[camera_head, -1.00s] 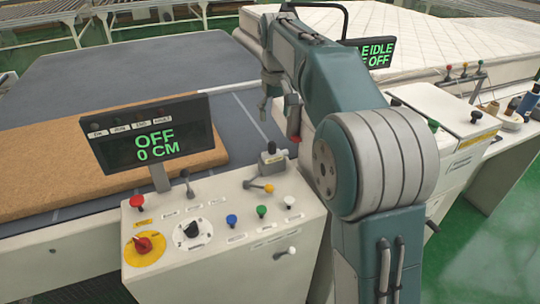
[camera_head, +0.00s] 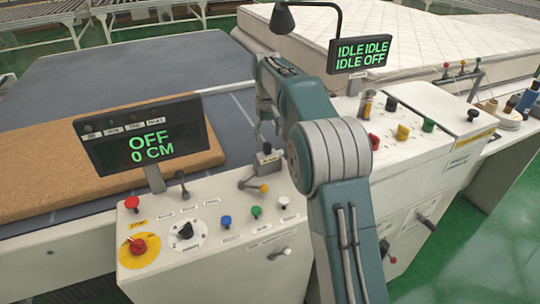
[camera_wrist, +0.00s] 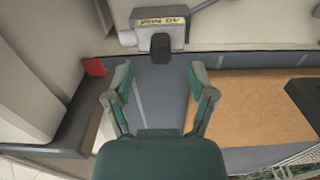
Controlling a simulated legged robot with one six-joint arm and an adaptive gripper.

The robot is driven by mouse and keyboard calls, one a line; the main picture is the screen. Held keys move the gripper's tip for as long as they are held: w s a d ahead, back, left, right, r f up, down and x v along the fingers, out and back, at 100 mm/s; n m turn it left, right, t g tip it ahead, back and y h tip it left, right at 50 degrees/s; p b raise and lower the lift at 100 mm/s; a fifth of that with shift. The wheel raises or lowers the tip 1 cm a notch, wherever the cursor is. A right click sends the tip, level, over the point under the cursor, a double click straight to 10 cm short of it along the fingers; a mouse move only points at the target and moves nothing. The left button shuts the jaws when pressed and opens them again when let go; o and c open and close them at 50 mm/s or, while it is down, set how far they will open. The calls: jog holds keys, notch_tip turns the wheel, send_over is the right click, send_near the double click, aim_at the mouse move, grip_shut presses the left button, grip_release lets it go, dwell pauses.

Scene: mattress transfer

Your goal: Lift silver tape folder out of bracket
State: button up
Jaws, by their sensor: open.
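A small grey block with a dark upright top (camera_head: 267,154) sits at the back edge of the control panel; it appears to be the tape folder in its bracket. In the wrist view a light grey bracket (camera_wrist: 127,38) with a yellow label holds a dark piece (camera_wrist: 160,46), just beyond the fingertips. The silver folder itself is hard to tell from the bracket. My gripper (camera_head: 266,128) hangs just above and behind this block in the head view. In the wrist view my gripper (camera_wrist: 161,80) is open and empty, its two green fingers apart on either side of the dark piece's line.
The control panel (camera_head: 205,262) carries a red stop button (camera_head: 138,245), knobs and levers. A display (camera_head: 150,146) reads OFF, 0 CM. A brown pad (camera_head: 45,172) lies on the dark table. A white mattress (camera_head: 330,40) and a second display (camera_head: 360,54) are behind my arm.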

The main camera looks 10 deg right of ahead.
aim_at(267, 142)
jog(key=f, duration=0.5)
jog(key=shift+w+a+f, duration=0.1)
jog(key=shift+w+a, duration=0.1)
jog(key=shift+w, duration=0.05)
jog(key=shift+d, duration=0.1)
grip_shut()
